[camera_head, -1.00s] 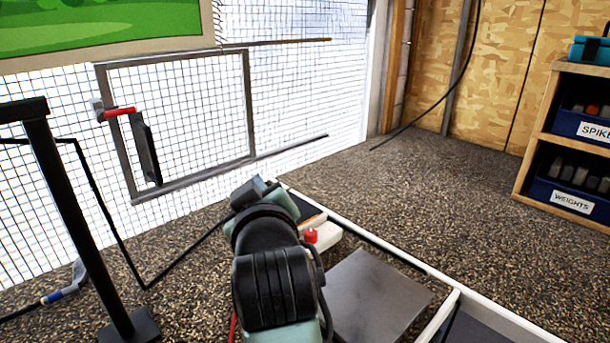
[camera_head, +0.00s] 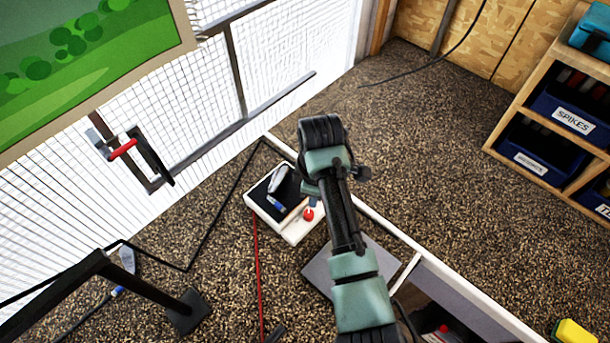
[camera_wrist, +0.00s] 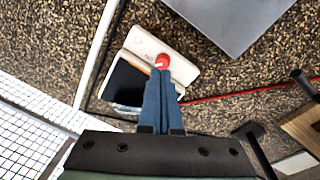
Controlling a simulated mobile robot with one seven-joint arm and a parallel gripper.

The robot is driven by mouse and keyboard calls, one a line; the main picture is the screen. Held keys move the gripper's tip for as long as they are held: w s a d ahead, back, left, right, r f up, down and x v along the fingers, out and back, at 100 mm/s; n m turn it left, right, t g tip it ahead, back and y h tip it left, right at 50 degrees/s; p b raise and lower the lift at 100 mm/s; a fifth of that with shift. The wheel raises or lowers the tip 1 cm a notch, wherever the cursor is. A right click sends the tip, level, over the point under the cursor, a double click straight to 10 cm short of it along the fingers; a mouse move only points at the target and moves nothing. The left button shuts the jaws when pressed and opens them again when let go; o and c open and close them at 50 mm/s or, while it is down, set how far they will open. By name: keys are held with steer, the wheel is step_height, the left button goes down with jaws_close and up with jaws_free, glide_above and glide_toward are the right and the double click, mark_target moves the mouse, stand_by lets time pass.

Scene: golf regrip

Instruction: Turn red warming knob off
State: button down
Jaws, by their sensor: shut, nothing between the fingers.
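The red knob (camera_head: 308,214) sits on the white end of a small warming unit (camera_head: 292,232) on the speckled floor. In the wrist view the red knob (camera_wrist: 163,60) shows just past the fingertips, which partly overlap its lower edge. My gripper (camera_wrist: 160,74) is shut and empty, its two blue fingers side by side and pointing at the knob. In the head view my gripper (camera_head: 313,202) is mostly hidden behind my wrist, with its tip just above the knob. Whether the fingers touch the knob I cannot tell.
A dark pad (camera_wrist: 127,82) fills the unit's other end, with a pale object (camera_head: 279,178) on it. A red cord (camera_head: 257,270) runs from the unit. A grey plate (camera_head: 318,272) and white-edged frame lie close by. Mesh (camera_head: 80,220) stands left, a shelf (camera_head: 515,125) right.

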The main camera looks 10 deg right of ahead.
mark_target(309, 215)
steer(key=shift+g, duration=0.5)
steer(key=f+b, duration=0.1)
steer(key=f, duration=0.1)
steer(key=s+f+b, duration=0.1)
steer(key=f+b, duration=0.3)
steer(key=shift+s+d+f, duration=0.15)
steer(key=shift+d+f, duration=0.1)
steer(key=shift+d, duration=0.15)
steer(key=shift+w+a, duration=0.25)
steer(key=shift+w, duration=0.05)
steer(key=shift+w+d+r, duration=0.15)
steer(key=shift+w, duration=0.05)
stand_by(0.4)
steer(key=shift+w, duration=0.15)
steer(key=shift+w+d, duration=0.15)
steer(key=shift+w, duration=0.3)
stand_by(0.3)
